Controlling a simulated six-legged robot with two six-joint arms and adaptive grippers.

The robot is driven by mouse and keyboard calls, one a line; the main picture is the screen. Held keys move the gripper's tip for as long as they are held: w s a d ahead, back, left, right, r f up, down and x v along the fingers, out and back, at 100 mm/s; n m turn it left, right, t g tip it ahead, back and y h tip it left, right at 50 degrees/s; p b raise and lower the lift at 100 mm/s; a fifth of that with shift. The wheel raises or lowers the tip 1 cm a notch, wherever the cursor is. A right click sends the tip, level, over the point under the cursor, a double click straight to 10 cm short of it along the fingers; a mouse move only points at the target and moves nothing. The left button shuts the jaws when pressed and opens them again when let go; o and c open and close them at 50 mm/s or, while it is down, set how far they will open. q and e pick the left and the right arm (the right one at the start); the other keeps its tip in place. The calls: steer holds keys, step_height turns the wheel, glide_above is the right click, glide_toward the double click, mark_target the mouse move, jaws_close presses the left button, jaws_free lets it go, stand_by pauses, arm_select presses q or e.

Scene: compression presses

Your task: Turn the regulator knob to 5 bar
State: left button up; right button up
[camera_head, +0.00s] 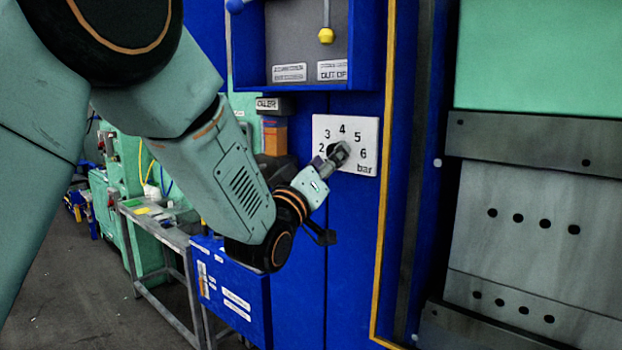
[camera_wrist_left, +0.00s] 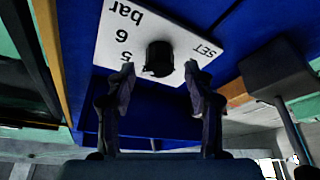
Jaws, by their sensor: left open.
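The regulator's white dial plate (camera_head: 367,128) is on the blue press panel, marked 2 to 6 and "bar". In the left wrist view the plate (camera_wrist_left: 104,46) appears upside down, with 5, 6, "bar" and "SET" readable. The black round knob (camera_wrist_left: 158,58) sticks out of it. In the head view my gripper mostly hides the knob. My left gripper (camera_head: 340,152) is at the plate. In the wrist view its fingers (camera_wrist_left: 160,70) are open, one on each side of the knob, with gaps showing. I cannot make out the knob's pointer. My right gripper is not in view.
Above the plate is a blue-framed recess with a yellow-knobbed lever (camera_head: 326,35). An orange and black unit (camera_head: 274,136) stands left of the plate. A yellow-edged frame (camera_head: 385,200) and the grey press plates (camera_head: 540,215) are to the right. A blue box (camera_head: 232,290) is below.

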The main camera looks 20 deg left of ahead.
arm_select(q)
steer(key=v, duration=1)
steer(key=shift+s, duration=0.1)
steer(key=s+a+f+m+g+y+b, duration=0.1)
steer(key=s+f+g+b, duration=0.25)
steer(key=f, duration=0.95)
steer(key=s+f+m+g+y+b, duration=0.15)
steer(key=f+g, duration=0.25)
steer(key=f, duration=0.9)
steer(key=s+a+f+m+g+b, duration=0.1)
steer(key=s+f+g+b, duration=0.25)
steer(key=f, duration=0.95)
steer(key=s+f+g+b, duration=1)
steer(key=s+f+b, duration=0.2)
steer(key=s+f, duration=1.6)
step_height(320, 180, down, 4)
steer(key=shift+a+f+m+g, duration=0.15)
steer(key=shift+a+m+g, duration=0.05)
steer(key=shift+m+g, duration=0.15)
